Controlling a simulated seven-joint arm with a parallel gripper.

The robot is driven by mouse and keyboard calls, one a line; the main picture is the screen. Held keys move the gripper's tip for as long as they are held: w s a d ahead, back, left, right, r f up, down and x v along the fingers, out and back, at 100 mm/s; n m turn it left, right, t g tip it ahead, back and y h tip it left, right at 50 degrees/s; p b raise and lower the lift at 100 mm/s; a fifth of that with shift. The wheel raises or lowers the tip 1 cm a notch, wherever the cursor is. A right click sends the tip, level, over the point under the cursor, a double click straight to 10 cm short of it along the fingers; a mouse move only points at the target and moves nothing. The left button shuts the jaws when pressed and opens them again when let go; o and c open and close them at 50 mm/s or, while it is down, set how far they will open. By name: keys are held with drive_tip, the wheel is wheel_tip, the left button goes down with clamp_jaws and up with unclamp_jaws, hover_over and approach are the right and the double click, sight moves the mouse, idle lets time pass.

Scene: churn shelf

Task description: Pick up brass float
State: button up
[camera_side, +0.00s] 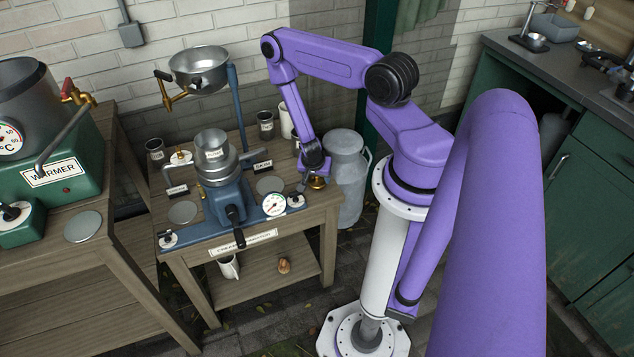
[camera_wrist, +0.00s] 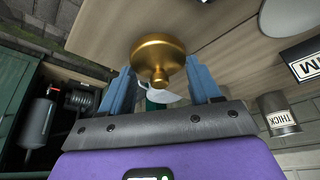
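The brass float (camera_side: 317,183) is at the right edge of the churn table, just below my gripper (camera_side: 308,176). In the wrist view the float (camera_wrist: 158,50) is a round brass body with a narrower stem pointing toward my gripper. My two blue fingers (camera_wrist: 160,72) are apart, one on each side of the stem, with visible gaps between them and it. The fingers do not appear to touch the float. In the side view my gripper hides part of the float, and the fingertips are too small to judge.
The churn (camera_side: 213,150) with its pressure gauge (camera_side: 274,204) stands left of my gripper. A metal milk can (camera_side: 346,180) stands close on the right. A tin labelled THICK (camera_wrist: 279,114) shows in the wrist view. A metal bowl (camera_side: 199,69) is above the table.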

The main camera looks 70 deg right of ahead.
drive_tip(key=c, duration=0.5)
drive_tip(key=shift+o, duration=0.2)
wheel_tip(320, 180, up, 28)
idle(1.0)
idle(0.5)
drive_tip(key=w+a+r+n+t+y, duration=0.1)
drive_tip(key=w+a+n+y, duration=0.1)
drive_tip(key=w+a+n, duration=0.45)
drive_tip(key=w+a+r+n+t+y, duration=0.15)
drive_tip(key=a+n, duration=0.25)
drive_tip(key=a, duration=0.5)
drive_tip(key=w+a+r+n+t+y, duration=0.1)
drive_tip(key=w+a+n, duration=0.35)
drive_tip(key=a, duration=0.25)
drive_tip(key=w+d+n, duration=0.3)
drive_tip(key=w+d, duration=0.1)
drive_tip(key=w, duration=0.5)
drive_tip(key=shift+w+r+y, duration=0.15)
drive_tip(key=shift+w+y, duration=0.15)
drive_tip(key=shift+y, duration=0.15)
